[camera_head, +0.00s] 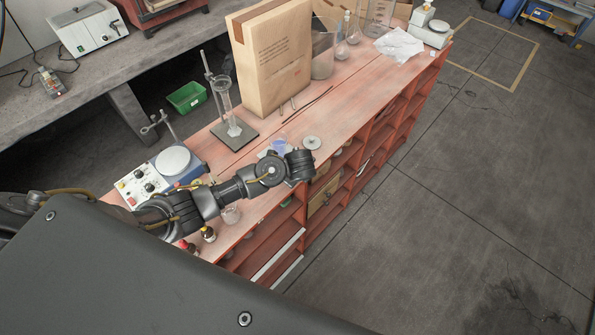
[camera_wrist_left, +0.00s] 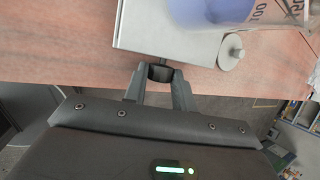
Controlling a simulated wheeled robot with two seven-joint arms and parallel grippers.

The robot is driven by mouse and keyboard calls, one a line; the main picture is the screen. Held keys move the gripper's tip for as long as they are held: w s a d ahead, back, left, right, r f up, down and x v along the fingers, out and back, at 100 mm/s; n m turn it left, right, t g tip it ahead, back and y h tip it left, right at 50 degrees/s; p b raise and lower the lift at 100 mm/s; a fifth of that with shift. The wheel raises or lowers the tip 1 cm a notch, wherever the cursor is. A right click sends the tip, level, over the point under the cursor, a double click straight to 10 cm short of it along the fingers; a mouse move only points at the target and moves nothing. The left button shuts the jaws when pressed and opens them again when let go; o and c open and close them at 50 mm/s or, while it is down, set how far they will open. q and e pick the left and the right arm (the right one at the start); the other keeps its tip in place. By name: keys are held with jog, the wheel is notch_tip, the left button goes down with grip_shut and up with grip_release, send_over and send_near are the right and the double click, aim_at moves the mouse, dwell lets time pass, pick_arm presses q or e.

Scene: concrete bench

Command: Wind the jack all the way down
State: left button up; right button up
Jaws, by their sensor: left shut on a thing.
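The jack shows in the left wrist view as a pale flat top plate (camera_wrist_left: 150,32), with a dark knob (camera_wrist_left: 160,72) at its near edge. A clear beaker with blue liquid (camera_wrist_left: 218,12) stands on or over the plate, partly cut off by the frame. In the head view the blue beaker (camera_head: 279,146) shows just behind my left gripper (camera_head: 302,166), and my arm hides most of the jack. In the wrist view my left gripper (camera_wrist_left: 160,82) is shut on the knob, one finger on each side. My right gripper is in neither view.
A grey lidded disc (camera_head: 312,142) lies right of the beaker. A stand with a glass cylinder (camera_head: 228,112), a large paper bag (camera_head: 277,58) and a stirrer hotplate (camera_head: 172,162) stand on the red bench. Small bottles (camera_head: 208,234) sit near its front edge.

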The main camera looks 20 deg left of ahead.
pick_arm(q)
jog(key=o, duration=1)
